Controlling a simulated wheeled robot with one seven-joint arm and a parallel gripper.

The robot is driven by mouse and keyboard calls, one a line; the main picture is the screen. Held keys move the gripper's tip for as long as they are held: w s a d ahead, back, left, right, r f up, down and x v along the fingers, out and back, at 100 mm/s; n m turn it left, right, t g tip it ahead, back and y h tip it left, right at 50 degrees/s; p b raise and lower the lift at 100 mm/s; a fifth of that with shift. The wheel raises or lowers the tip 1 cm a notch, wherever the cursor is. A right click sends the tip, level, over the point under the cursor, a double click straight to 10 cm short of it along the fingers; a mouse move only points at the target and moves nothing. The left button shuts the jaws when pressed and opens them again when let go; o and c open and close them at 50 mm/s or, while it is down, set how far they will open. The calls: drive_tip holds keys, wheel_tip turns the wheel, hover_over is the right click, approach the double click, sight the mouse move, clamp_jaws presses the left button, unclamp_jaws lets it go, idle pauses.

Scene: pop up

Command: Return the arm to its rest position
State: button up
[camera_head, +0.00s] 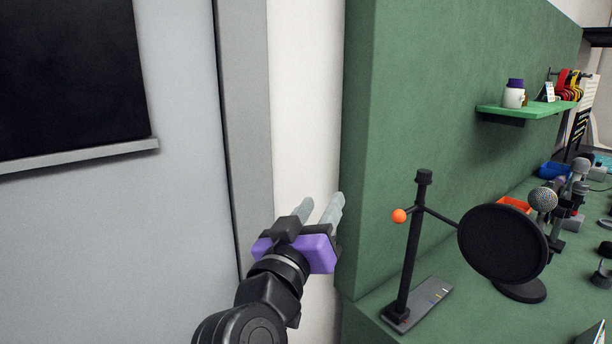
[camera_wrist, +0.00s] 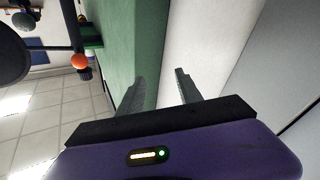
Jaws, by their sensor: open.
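My gripper (camera_head: 322,212) is purple and black with two pale grey fingers. In the head view it is raised in front of the white wall strip (camera_head: 302,100), just left of the green partition's (camera_head: 440,120) edge. The fingers are apart with nothing between them. The wrist view also shows the gripper (camera_wrist: 158,86) open and empty, with the green partition and white wall beyond. My black arm reaches up from the bottom of the head view.
A black stand (camera_head: 408,255) with an orange ball (camera_head: 399,215) and a round black pop filter (camera_head: 503,242) is on the green counter (camera_head: 450,315) to the right. Several microphones (camera_head: 543,200) stand farther back. A green shelf (camera_head: 525,110) holds small items. The left is plain wall with a black panel (camera_head: 70,75).

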drive_tip(key=s+d+f+n+y+p, duration=0.2)
drive_tip(key=s+f+n+y+p, duration=0.35)
drive_tip(key=s+f+y, duration=0.7)
drive_tip(key=s+d+f+m+g+h+p, duration=0.1)
drive_tip(key=s+d, duration=0.4)
drive_tip(key=s, duration=0.6)
drive_tip(key=s+d+f+m+g+h+p, duration=0.1)
drive_tip(key=s+d, duration=0.4)
drive_tip(key=s, duration=0.6)
drive_tip(key=s+d+f+m+g+h+p, duration=0.1)
drive_tip(key=s+d, duration=0.4)
drive_tip(key=s, duration=0.6)
drive_tip(key=f+m+h+p, duration=0.1)
drive_tip(key=m+h+p, duration=0.1)
drive_tip(key=shift+s+f+p, duration=0.25)
drive_tip(key=shift+s+p, duration=0.1)
drive_tip(key=shift+p, duration=0.05)
